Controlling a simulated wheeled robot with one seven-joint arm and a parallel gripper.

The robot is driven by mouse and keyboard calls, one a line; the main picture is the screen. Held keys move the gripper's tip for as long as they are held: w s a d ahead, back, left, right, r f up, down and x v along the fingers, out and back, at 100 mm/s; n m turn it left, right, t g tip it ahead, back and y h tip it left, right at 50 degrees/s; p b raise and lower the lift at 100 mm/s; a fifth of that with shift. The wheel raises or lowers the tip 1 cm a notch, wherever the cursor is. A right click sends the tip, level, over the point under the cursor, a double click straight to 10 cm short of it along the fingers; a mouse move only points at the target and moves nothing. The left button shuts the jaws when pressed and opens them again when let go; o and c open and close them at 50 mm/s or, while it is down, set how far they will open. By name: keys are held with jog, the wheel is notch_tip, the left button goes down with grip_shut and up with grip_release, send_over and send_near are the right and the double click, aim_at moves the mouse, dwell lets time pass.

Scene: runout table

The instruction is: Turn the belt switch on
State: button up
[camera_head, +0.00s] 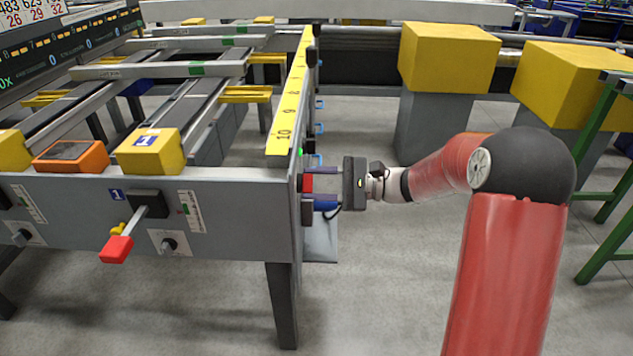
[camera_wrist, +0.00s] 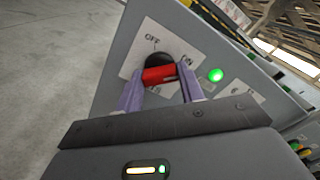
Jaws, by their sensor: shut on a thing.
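The belt switch (camera_wrist: 160,75) has a red handle on a round black base, mounted on a white plate marked OFF and ON. Its handle lies roughly crosswise in the wrist view, with the ON mark to its right and OFF above it to the left. My gripper (camera_wrist: 159,80) is shut on the handle, one finger on each side. A green lamp (camera_wrist: 216,75) right of the plate is lit. In the head view, my gripper (camera_head: 322,192) reaches the table's right side face, where the red handle (camera_head: 307,183) shows; the plate is hidden there.
The runout table (camera_head: 235,215) fills the left, with a red-tipped lever (camera_head: 117,249) on its front. A yellow ruler strip (camera_head: 290,100) runs along its right edge. Yellow blocks (camera_head: 448,58) on grey stands are behind my arm; a green frame (camera_head: 604,165) is at the right.

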jog(key=o, duration=1)
jog(key=d, duration=0.8)
jog(key=shift+s+b, duration=0.15)
jog(key=shift+b, duration=0.25)
